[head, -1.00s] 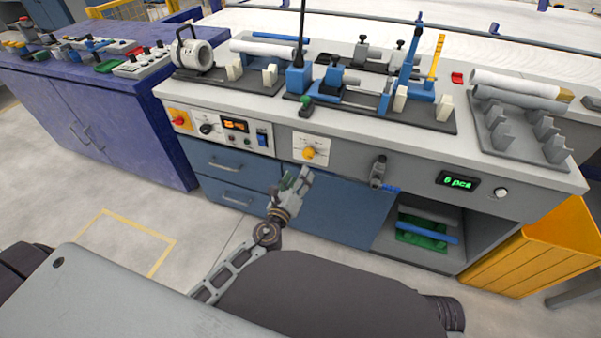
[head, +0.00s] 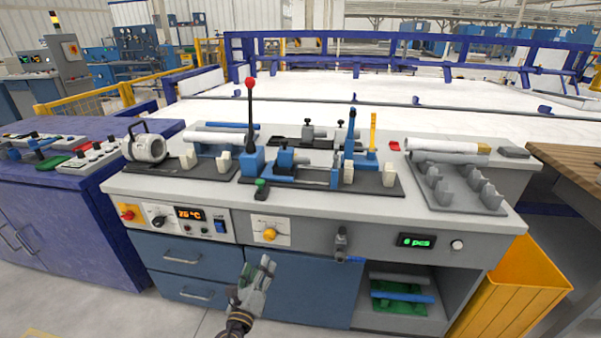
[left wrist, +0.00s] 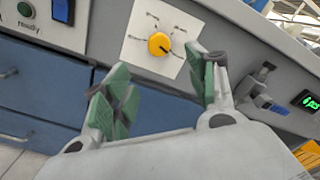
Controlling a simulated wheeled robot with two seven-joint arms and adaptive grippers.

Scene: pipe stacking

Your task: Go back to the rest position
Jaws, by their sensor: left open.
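My left gripper (head: 258,273) is in front of the blue cabinet door of the workbench, below the bench top. In the left wrist view its two green-padded fingers (left wrist: 162,92) are spread apart with nothing between them. The panel with the yellow knob (left wrist: 159,44) shows beyond the fingers there. White pipes lie on the bench: one at the back left (head: 222,138) and others on the grey rack (head: 442,146) at the right. My right gripper is in neither view.
The workbench (head: 330,205) carries a clamping fixture (head: 310,175) with upright levers and a round grey device (head: 150,150). An orange bin (head: 510,290) stands at the right, a purple cabinet (head: 70,220) at the left.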

